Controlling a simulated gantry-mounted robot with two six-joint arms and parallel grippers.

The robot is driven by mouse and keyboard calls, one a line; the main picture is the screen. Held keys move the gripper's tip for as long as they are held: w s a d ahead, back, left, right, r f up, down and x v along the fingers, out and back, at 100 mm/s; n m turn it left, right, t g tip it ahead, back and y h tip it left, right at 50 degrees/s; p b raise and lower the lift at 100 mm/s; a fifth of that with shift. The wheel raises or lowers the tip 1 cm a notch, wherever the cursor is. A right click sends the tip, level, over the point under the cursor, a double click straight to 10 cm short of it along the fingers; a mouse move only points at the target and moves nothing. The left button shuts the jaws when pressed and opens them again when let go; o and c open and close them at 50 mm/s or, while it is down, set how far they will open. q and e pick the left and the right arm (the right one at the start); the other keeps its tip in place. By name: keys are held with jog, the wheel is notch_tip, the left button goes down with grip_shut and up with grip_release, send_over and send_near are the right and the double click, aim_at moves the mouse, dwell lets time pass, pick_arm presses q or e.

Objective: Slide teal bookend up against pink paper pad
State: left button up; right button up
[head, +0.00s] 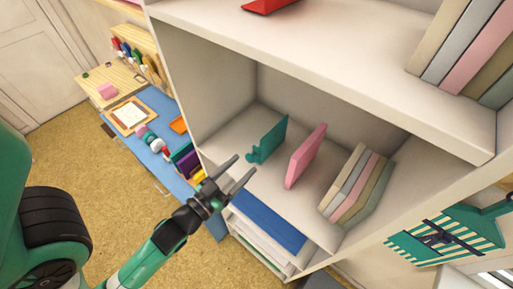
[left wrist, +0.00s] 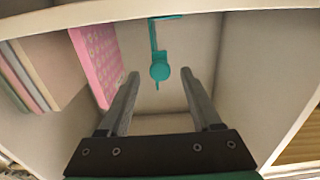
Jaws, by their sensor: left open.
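The teal bookend (head: 268,142) stands upright on the middle shelf, with a round knob at its front. In the left wrist view the bookend (left wrist: 160,71) is near the middle. The pink paper pad (head: 306,156) stands on the same shelf to its right, with a clear gap between them. In the left wrist view the pad (left wrist: 96,62) is at the left. My left gripper (head: 244,164) is open and empty at the shelf's front, facing the bookend. In the wrist view, the knob appears between its fingertips. A dark piece at the right may be my right gripper; its jaws are unclear.
Several leaning books or pads (head: 357,185) stand right of the pink pad. Shelf boards lie above and below. A blue item (head: 268,222) lies on the lower shelf. A blue desk (head: 150,135) is at the left. A teal striped object (head: 459,228) is at the right.

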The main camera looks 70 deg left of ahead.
aim_at(252, 155)
pick_arm(q)
jog(key=p+x, duration=0.1)
jog(key=x, duration=0.6)
jog(key=shift+w, duration=0.15)
grip_shut()
jog(key=shift+r, duration=0.1)
dwell(1.0)
